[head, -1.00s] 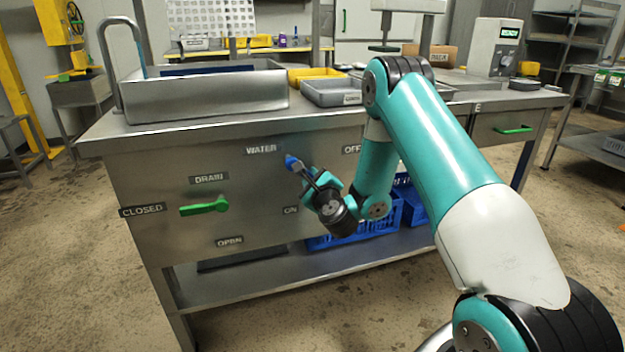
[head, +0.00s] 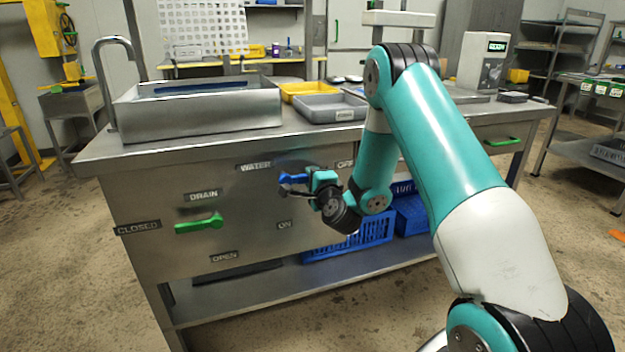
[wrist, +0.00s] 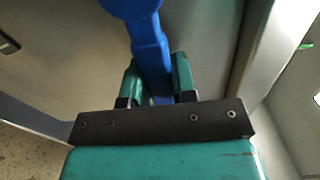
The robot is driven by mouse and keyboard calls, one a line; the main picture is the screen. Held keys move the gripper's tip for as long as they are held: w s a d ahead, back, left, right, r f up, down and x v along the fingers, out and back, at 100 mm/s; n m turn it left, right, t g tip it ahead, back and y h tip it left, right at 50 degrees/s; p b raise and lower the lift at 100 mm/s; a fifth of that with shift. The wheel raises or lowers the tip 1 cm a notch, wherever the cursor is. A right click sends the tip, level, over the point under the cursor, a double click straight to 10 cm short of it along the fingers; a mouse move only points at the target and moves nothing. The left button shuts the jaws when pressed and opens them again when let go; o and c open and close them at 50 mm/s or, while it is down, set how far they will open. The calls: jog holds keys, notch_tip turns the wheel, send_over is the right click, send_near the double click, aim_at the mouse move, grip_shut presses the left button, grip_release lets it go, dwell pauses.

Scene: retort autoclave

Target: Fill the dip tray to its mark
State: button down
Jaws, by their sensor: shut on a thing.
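The blue water handle (head: 292,178) is on the cabinet's front panel, between the WATER, OFF and ON labels. It lies about level, pointing right. My gripper (head: 311,178) is shut on its free end. In the wrist view the blue handle (wrist: 149,50) runs between the two teal fingers of my gripper (wrist: 157,85). The steel basin (head: 200,117), which seems to be the dip tray, stands on the counter under a curved spout (head: 101,80). A dark blue strip shows inside it; its level and mark cannot be read. No stream shows at the spout.
The green drain handle (head: 199,223) lies level, beside the CLOSED label. A grey tray (head: 330,110) and a yellow tray (head: 308,88) stand right of the basin. Blue crates (head: 350,238) sit on the lower shelf. The floor at the front left is clear.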

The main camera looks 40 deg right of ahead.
jog(key=shift+r+n, duration=0.2)
jog(key=shift+n, duration=0.2)
jog(key=c, duration=0.9)
grip_release()
jog(key=shift+r, duration=0.1)
jog(key=shift+s, duration=0.1)
